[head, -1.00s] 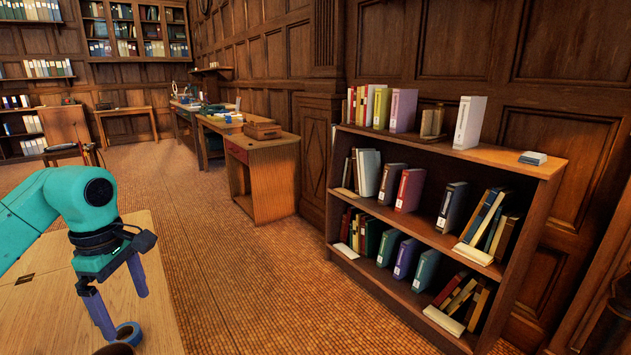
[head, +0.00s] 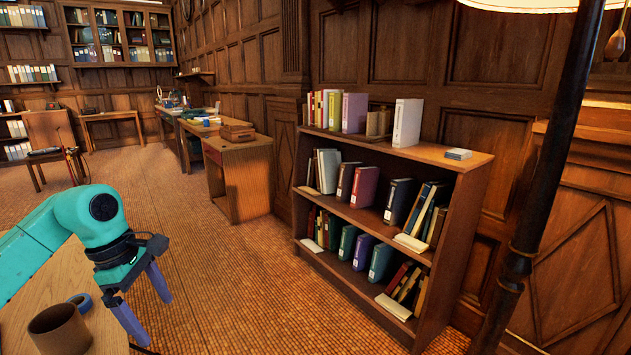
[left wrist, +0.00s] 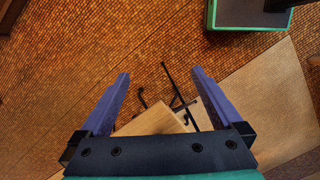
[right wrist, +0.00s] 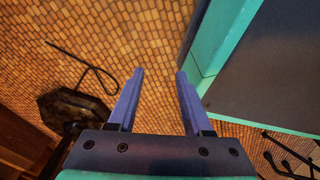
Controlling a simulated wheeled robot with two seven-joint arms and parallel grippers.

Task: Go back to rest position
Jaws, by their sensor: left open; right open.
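My left gripper (head: 156,318) is at the lower left of the head view, with its two purple fingers apart and pointing down. It is beside the right edge of a wooden table (head: 40,277), and the floor shows behind its fingers. In the left wrist view, my left gripper (left wrist: 161,74) is open with nothing between the fingers; tiled floor and a table corner (left wrist: 155,121) show beyond. My right gripper (right wrist: 160,73) shows only in the right wrist view. It is open and empty above the tiled floor. My right arm is out of the head view.
A brown cup-like cylinder (head: 60,329) and a blue ring (head: 81,302) are on the table. A bookcase (head: 452,255) stands against the panelled wall. A dark lamp pole (head: 545,180) rises at the right. Open floor (head: 220,280) lies between table and bookcase.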

